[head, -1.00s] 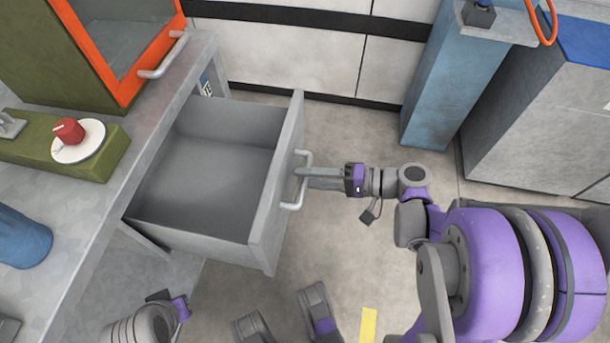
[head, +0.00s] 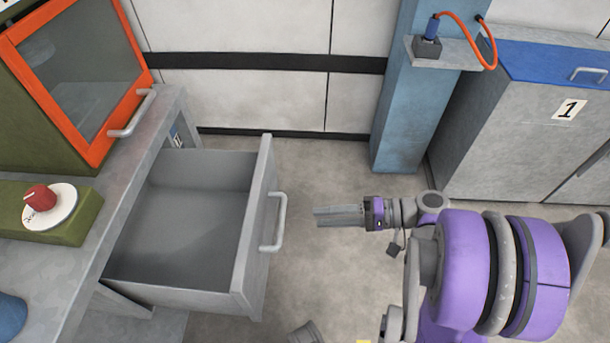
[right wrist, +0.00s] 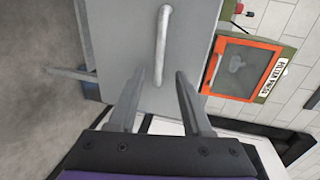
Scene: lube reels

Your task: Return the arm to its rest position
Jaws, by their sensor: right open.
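My right gripper (head: 316,217) is open and empty in the head view, a short gap to the right of the drawer handle (head: 279,222). The grey drawer (head: 252,232) is pulled out from the bench, and its inside looks empty. In the right wrist view the two fingers of the right gripper (right wrist: 155,88) are spread, with the handle (right wrist: 163,45) ahead of them on the drawer front (right wrist: 120,50). My right arm (head: 465,270) is bent, on the right of the head view. My left gripper is not in view.
A cabinet with an orange-framed door (head: 85,85) and a green box with a red knob (head: 40,197) stand on the bench (head: 125,195). A blue column (head: 405,110) with a small shelf (head: 445,55) and a grey cabinet (head: 520,130) stand behind the arm.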

